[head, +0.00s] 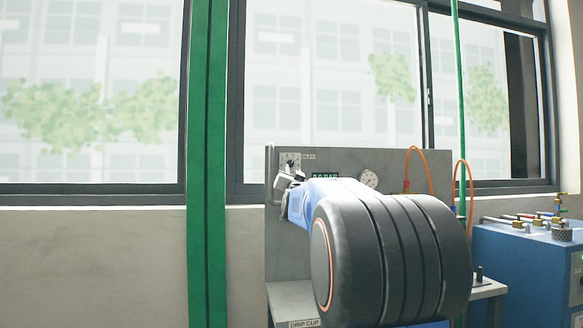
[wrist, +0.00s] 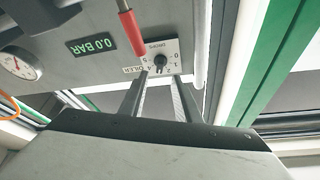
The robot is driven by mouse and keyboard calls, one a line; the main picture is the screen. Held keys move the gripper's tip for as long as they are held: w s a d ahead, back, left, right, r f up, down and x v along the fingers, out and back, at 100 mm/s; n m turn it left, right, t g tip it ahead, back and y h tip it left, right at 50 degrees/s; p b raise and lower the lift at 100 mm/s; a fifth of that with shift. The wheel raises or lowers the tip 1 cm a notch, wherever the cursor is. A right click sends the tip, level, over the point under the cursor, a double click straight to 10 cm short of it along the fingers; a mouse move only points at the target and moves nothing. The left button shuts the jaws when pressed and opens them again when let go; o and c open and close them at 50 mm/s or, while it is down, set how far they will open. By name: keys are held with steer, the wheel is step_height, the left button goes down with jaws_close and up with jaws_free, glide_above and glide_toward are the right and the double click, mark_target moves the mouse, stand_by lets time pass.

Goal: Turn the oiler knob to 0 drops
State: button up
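The oiler knob (wrist: 160,60) is a small dark knob on a pale plate (wrist: 171,47) with a number scale and the word DROPS. The picture is turned in the wrist view, with 0 at the plate's right side. I cannot tell which number the knob points at. My gripper (wrist: 160,77) is open; its two grey fingers are apart, with the knob showing between and just beyond their tips. I see no clear contact. In the head view, my gripper (head: 283,181) is just below the oiler plate (head: 290,160) at the panel's upper left.
The grey panel (head: 340,158) also carries a 0.0 BAR display (wrist: 91,46), a round gauge (head: 369,179) and orange hoses (head: 420,160). A red handle (wrist: 131,32) sticks out near the knob. A green post (head: 207,160) stands left; a blue cabinet (head: 520,270) stands right.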

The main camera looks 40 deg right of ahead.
mark_target(291, 164)
steer(key=x, duration=0.7)
steer(key=shift+w, duration=0.1)
steer(key=shift+c, duration=0.3)
jaws_close()
